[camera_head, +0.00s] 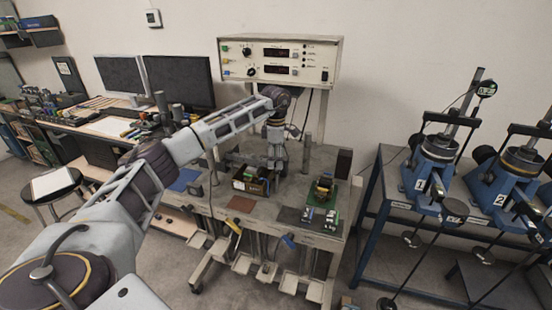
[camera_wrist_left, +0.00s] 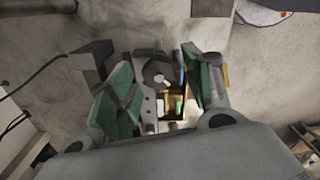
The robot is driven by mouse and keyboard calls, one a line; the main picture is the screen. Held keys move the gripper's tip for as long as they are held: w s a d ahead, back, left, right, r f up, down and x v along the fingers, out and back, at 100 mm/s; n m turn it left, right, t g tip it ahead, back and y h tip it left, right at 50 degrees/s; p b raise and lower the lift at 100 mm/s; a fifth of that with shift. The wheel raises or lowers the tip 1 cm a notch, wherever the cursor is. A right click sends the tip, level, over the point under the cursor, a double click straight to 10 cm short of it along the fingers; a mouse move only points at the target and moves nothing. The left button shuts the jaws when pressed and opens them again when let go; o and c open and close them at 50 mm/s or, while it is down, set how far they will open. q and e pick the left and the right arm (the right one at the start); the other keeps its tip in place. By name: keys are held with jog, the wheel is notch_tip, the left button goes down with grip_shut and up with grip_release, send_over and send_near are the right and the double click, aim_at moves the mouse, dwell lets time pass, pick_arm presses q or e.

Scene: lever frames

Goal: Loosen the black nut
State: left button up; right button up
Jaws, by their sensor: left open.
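I cannot pick out the black nut for certain; any nut is too small to tell in these views. Two blue lever frames stand on the right in the head view, one marked 1 (camera_head: 428,180) and one marked 2 (camera_head: 497,190), with dark round parts and long levers. My left gripper (camera_head: 275,162) points down over the middle bench, well left of the lever frames. In the left wrist view it (camera_wrist_left: 152,72) is open, its green-padded fingers apart. Beyond and between them show a grey part with a round end (camera_wrist_left: 157,75) and an open box (camera_wrist_left: 174,103). My right gripper is not in view.
The bench (camera_head: 212,192) holds a dark box of small parts (camera_head: 252,181), a green-and-yellow item (camera_head: 323,189) and a power supply (camera_head: 280,60) on a raised shelf. A stool (camera_head: 52,184) and a desk with monitors (camera_head: 184,82) are left. A floor gap separates bench and frame stand.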

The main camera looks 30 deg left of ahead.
pick_arm(q)
jog(key=shift+f, duration=0.1)
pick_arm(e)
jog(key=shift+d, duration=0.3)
pick_arm(q)
jog(key=c, duration=1)
